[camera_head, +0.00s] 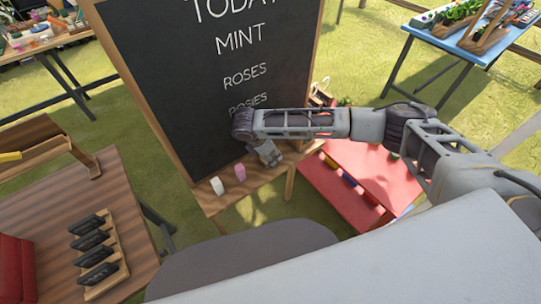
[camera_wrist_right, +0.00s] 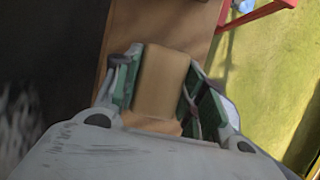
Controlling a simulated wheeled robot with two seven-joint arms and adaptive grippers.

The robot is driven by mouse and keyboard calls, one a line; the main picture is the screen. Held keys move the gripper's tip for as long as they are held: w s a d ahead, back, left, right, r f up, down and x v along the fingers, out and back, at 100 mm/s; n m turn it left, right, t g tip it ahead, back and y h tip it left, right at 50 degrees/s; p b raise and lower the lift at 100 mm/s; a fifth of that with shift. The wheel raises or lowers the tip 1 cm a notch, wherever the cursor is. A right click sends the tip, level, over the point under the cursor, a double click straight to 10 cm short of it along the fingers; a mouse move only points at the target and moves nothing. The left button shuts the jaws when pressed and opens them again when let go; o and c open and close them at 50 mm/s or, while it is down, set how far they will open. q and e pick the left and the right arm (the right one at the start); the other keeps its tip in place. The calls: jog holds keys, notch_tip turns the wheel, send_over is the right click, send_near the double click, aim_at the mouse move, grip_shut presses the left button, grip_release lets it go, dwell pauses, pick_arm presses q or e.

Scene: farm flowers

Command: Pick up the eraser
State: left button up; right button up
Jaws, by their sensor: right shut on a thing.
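The eraser (camera_wrist_right: 162,80) is a tan block between the two green-lined fingers of my right gripper (camera_wrist_right: 160,95) in the right wrist view. The fingers are shut on it, one on each side. In the head view my right gripper (camera_head: 268,155) points down at the wooden ledge (camera_head: 211,205) of the chalkboard, close to the board's face. The eraser is hidden behind the gripper there, and I cannot tell whether it touches the ledge. My left gripper is not in view.
A white chalk (camera_head: 217,186) and a pink chalk (camera_head: 240,172) stand on the ledge, left of my right gripper. The chalkboard (camera_head: 190,90) rises behind it. A red table (camera_head: 350,172) is to the right, and a wooden table with a rack of dark items (camera_head: 97,255) is at lower left.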

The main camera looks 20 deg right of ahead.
notch_tip(320, 180, up, 9)
jog(key=shift+r, duration=0.1)
dwell(0.4)
